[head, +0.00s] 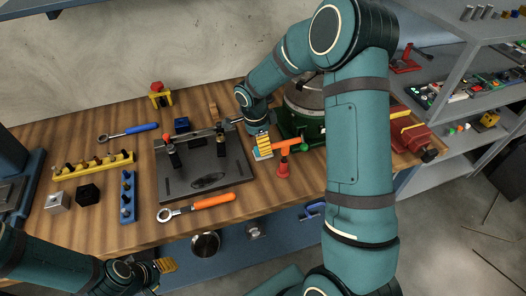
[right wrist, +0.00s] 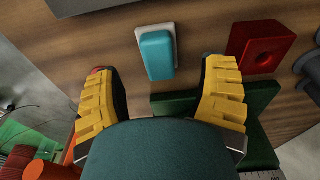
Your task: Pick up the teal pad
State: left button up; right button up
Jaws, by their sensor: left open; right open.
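The teal pad (right wrist: 157,55) shows in the right wrist view, a rounded block on a slightly larger white base (right wrist: 173,33) on the wooden surface. My right gripper (right wrist: 161,72) is open, with its yellow fingers to either side of the pad in the picture. Neither finger appears to touch it. In the head view my right gripper (head: 263,143) is low over the bench, right of the dark plate; the pad is mostly hidden there. My left gripper (head: 165,265) is open and empty at the lower left, in front of the bench edge.
A red block (right wrist: 262,50) lies right of the pad. An orange-red T-shaped tool (head: 285,150) and a green round machine (head: 300,115) stand close by my right gripper. A dark fixture plate (head: 210,180) and an orange-handled wrench (head: 213,201) lie to the left.

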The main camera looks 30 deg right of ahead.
jog(key=shift+s+d+f, duration=0.1)
jog(key=shift+d+f, duration=0.1)
jog(key=shift+f, duration=0.8)
jog(key=shift+s+d+f, duration=0.1)
jog(key=shift+d+f, duration=0.1)
jog(key=shift+f, duration=0.75)
grip_shut()
